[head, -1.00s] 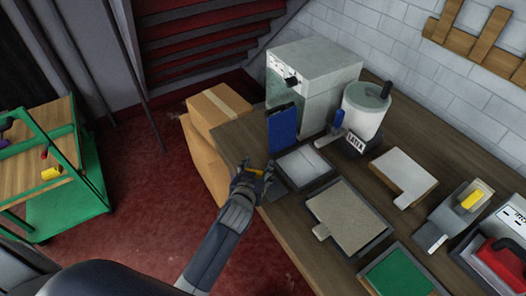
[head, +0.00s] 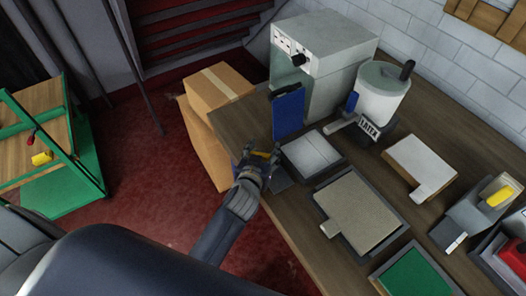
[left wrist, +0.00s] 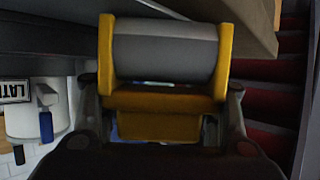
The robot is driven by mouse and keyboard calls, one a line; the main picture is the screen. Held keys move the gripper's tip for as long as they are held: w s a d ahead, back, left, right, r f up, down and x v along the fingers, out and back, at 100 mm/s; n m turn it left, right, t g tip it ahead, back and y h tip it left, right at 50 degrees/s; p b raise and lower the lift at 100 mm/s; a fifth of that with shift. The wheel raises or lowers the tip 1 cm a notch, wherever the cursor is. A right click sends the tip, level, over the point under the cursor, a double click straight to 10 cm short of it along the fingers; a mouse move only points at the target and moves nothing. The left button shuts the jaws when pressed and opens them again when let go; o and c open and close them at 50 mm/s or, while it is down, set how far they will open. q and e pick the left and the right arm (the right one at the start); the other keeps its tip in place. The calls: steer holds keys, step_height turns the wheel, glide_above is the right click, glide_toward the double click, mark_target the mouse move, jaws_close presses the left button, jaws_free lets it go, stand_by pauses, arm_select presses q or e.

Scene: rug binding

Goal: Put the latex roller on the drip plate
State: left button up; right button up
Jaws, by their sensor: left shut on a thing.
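My left gripper (head: 264,156) is shut on the latex roller, at the bench's near left edge. In the left wrist view the roller has a grey cylinder (left wrist: 164,53) in a yellow frame (left wrist: 160,101), held between the fingers (left wrist: 160,125). In the head view only a bit of its yellow shows at the fingertips. A shallow dark-rimmed tray with a pale grey surface (head: 313,154) lies just right of the gripper. A small dark flat piece (head: 281,181) lies close beside the gripper. I cannot tell which of these is the drip plate. My right gripper is out of view.
A blue upright panel (head: 288,112) stands behind the gripper, before a grey machine (head: 335,55). A white latex pot (head: 382,92) is farther right. A beige board on a dark tray (head: 360,210) lies nearer. Cardboard boxes (head: 215,88) stand left of the bench (head: 235,118).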

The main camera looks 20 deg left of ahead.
arm_select(q)
steer(key=shift+s+d+r, duration=0.1)
steer(key=shift+s, duration=0.15)
steer(key=o, duration=1.3)
steer(key=shift+c, duration=0.2)
steer(key=shift+o, duration=0.9)
steer(key=shift+f, duration=0.2)
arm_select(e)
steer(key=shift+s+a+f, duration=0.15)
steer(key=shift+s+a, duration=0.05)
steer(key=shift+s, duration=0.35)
arm_select(q)
steer(key=shift+r, duration=0.15)
